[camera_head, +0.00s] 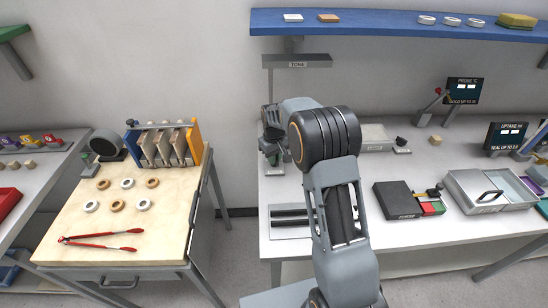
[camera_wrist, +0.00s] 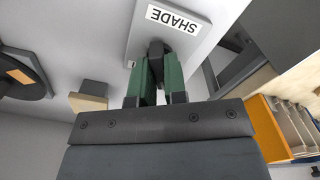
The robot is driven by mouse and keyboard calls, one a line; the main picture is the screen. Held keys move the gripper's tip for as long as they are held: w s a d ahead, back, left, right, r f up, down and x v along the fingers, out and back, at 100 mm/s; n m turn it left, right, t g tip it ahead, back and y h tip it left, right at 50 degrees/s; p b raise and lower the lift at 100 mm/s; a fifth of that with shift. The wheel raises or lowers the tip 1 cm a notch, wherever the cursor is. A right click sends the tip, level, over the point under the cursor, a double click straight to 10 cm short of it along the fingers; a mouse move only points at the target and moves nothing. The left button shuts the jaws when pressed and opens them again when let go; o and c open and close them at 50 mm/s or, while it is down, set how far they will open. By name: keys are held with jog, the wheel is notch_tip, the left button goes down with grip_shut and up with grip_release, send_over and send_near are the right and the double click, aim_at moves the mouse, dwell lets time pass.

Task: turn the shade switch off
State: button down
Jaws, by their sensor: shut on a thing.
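The shade switch's light grey plate (camera_wrist: 190,25) shows at the top of the wrist view, with an upside-down white label reading SHADE (camera_wrist: 173,19). Its black lever knob (camera_wrist: 158,46) stands out from the plate. My gripper (camera_wrist: 160,72) has its green fingers closed around this knob, with their tips close to the plate. In the head view my gripper (camera_head: 273,148) is at the left end of the white bench, under the TONE sign.
The blue shelf (camera_head: 385,22) and the TONE sign (camera_head: 298,64) are above my gripper. A wooden-topped table (camera_head: 110,222) with red tongs (camera_head: 98,240) stands left, across a gap. A black box (camera_head: 397,199) and a grey metal tray (camera_head: 482,207) lie right of my arm.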

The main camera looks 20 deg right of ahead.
jog(key=c, duration=1.2)
grip_release()
jog(key=shift+o, duration=0.2)
jog(key=shift+r, duration=0.1)
notch_tip(320, 180, up, 14)
